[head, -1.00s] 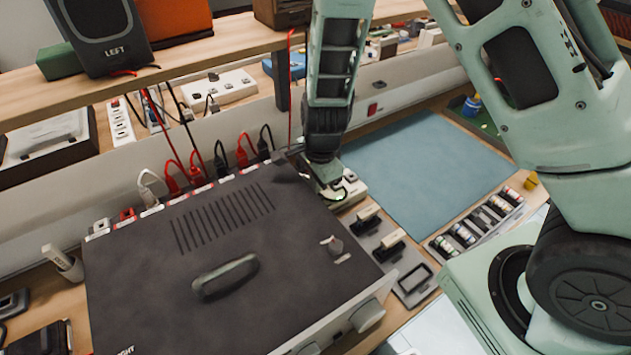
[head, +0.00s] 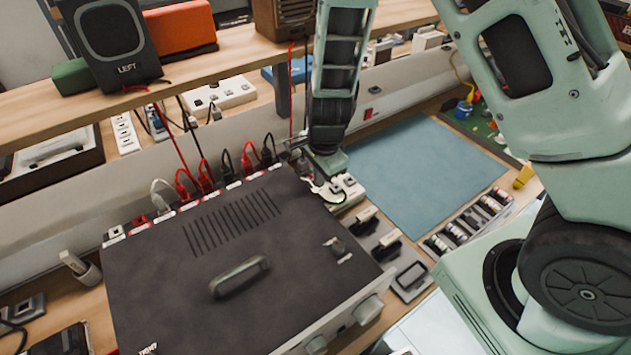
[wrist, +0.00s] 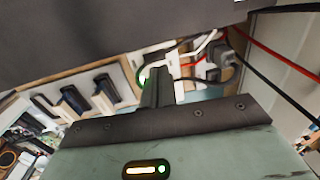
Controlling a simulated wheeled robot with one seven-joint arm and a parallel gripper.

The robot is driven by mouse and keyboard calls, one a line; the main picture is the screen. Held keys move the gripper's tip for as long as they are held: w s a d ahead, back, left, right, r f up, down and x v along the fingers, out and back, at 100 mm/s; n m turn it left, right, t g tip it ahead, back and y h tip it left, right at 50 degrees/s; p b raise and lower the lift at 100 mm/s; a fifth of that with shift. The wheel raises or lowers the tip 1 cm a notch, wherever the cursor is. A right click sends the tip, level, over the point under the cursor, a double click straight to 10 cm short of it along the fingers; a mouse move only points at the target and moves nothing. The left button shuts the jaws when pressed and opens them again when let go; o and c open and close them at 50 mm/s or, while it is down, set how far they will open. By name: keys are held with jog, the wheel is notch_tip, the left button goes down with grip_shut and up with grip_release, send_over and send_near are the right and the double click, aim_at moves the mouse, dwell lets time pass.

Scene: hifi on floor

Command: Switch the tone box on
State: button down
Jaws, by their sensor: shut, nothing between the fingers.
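A small pale box (head: 349,190), which looks like the tone box, stands on the bench behind the right rear corner of a large dark amplifier. A green light glows on it, and it also shows in the wrist view (wrist: 151,62), partly hidden by my fingers. My gripper (head: 322,182) points down over the left part of this box in the head view. Its fingers (wrist: 158,88) are shut with nothing between them. I cannot tell whether the fingertips touch the box, and its switch is not clear to see.
The dark amplifier (head: 185,290) with a top handle fills the near left. Red, black and white cables (head: 206,180) run from its rear edge. A wooden shelf (head: 220,55) crosses behind.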

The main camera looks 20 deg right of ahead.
notch_tip(320, 180, up, 10)
jog(key=w, duration=0.1)
jog(key=shift+a+f, duration=0.15)
jog(key=shift+w, duration=0.1)
jog(key=s+a+r+n, duration=0.2)
jog(key=s+r+n, duration=0.1)
jog(key=s+n, duration=0.5)
jog(key=s+a+r+n+g, duration=0.1)
jog(key=s+a+r+n, duration=0.2)
jog(key=s+n, duration=0.4)
jog(key=s+a+r+n, duration=0.2)
jog(key=s+r+n, duration=0.2)
jog(key=s+n, duration=0.4)
jog(key=shift+s+a+n, duration=0.15)
jog(key=shift+s+n, duration=0.15)
jog(key=shift+s, duration=0.75)
jog(key=shift+s+r, duration=0.1)
